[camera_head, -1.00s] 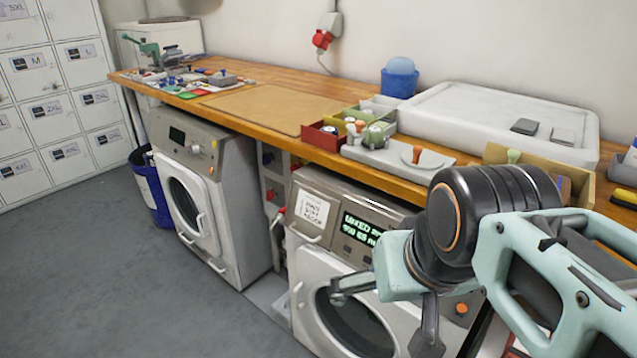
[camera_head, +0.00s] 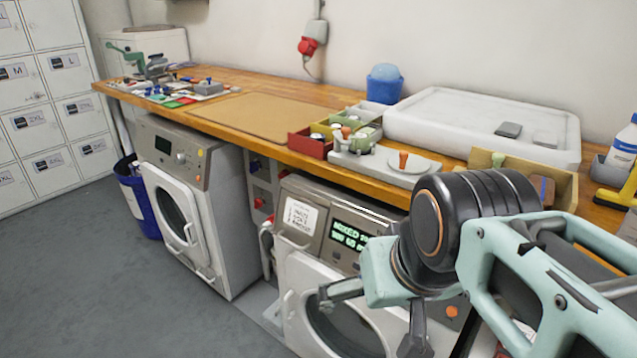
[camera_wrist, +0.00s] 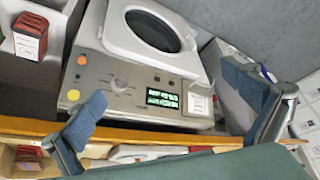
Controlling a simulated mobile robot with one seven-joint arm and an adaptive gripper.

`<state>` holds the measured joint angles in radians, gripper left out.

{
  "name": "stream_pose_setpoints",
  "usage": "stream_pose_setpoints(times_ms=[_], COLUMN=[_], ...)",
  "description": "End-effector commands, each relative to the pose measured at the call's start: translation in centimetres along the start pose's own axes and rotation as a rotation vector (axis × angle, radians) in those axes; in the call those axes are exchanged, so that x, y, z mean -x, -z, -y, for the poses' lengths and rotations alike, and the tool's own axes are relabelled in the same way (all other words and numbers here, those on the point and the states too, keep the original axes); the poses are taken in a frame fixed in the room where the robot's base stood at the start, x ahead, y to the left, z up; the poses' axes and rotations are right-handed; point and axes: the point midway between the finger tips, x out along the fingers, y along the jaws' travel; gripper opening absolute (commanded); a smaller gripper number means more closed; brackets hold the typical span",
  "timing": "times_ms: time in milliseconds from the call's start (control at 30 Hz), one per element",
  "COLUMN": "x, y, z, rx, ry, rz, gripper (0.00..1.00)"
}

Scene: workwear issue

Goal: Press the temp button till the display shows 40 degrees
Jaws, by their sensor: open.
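The front washing machine (camera_head: 330,205) stands under the worktop with its lit green display (camera_head: 350,236). Two lines of text show; the upper seems to begin "MIXED" and the lower seems to include 60, partly unclear. The wrist view shows the same display (camera_wrist: 163,98), a round dial (camera_wrist: 118,84) and an orange button (camera_wrist: 82,60). Small controls lie near the display, but their labels are unreadable, so I cannot tell which is temp. My gripper (camera_head: 370,320) is open and empty in front of this machine, its fingers (camera_wrist: 165,88) spread apart and hiding part of the panel and door.
A second washing machine (camera_head: 180,180) stands further left, with a blue bin (camera_head: 138,205) beside it. The wooden worktop (camera_head: 300,160) overhangs the machines and carries small trays and a white basin (camera_head: 480,120). Open grey floor (camera_head: 110,290) lies at the left.

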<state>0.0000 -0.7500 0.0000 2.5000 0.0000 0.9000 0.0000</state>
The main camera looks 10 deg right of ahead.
Motion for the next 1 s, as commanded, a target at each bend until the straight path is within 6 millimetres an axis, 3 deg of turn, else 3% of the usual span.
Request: stream_pose_setpoints(times_ms=[267, 1000], x=[0.0, 0.0], y=[0.0, 0.0], z=[0.0, 0.0], rx=[0.0, 0.0], ry=[0.0, 0.0], rz=[0.0, 0.0], gripper=[1.0, 0.2])
